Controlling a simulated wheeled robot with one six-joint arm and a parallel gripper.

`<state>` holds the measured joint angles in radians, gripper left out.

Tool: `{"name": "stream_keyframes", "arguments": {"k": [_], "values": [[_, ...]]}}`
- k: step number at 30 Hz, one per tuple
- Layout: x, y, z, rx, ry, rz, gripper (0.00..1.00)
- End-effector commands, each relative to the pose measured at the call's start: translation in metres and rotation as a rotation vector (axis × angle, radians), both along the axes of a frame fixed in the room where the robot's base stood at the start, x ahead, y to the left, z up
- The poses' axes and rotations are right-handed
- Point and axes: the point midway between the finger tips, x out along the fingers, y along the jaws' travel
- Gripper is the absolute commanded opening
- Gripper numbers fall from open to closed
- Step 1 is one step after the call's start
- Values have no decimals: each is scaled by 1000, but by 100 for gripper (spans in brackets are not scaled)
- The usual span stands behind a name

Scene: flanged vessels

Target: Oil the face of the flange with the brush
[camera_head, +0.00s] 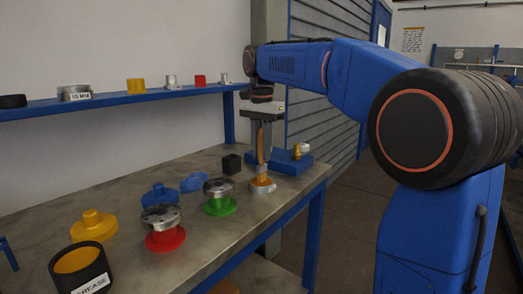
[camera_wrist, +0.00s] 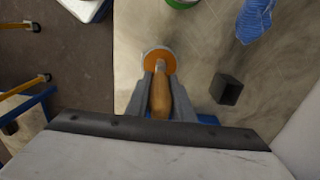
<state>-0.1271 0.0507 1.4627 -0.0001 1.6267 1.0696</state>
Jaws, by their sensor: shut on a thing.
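My gripper (camera_wrist: 160,88) is shut on a brush with a wooden handle (camera_wrist: 161,103), pointing down. In the head view my gripper (camera_head: 262,135) is near the table's far end, with the brush handle (camera_head: 261,153) between its fingers. Below the brush is a shallow round pale-rimmed dish with an orange inside (camera_head: 262,187); it also shows in the wrist view (camera_wrist: 154,54). The brush tip is at or over it; I cannot tell if they touch. Two vessels have grey metal flanges on top: a green one (camera_head: 220,207) and a red one (camera_head: 165,240).
A black pot marked GREASE (camera_head: 64,282), a yellow flanged part (camera_head: 93,226), a blue flanged part (camera_head: 159,196), a blue glove (camera_head: 194,182) and a black block (camera_head: 232,163) are on the table. A blue tray (camera_head: 305,162) is behind the dish. A blue shelf (camera_head: 120,99) holds small parts.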

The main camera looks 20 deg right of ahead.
Motion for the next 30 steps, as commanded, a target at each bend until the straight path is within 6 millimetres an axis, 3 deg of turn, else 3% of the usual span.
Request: {"name": "stream_keyframes", "arguments": {"k": [16,30], "values": [[0,0,-1,0,4,0,0],[1,0,29,-1,1,0,0]]}}
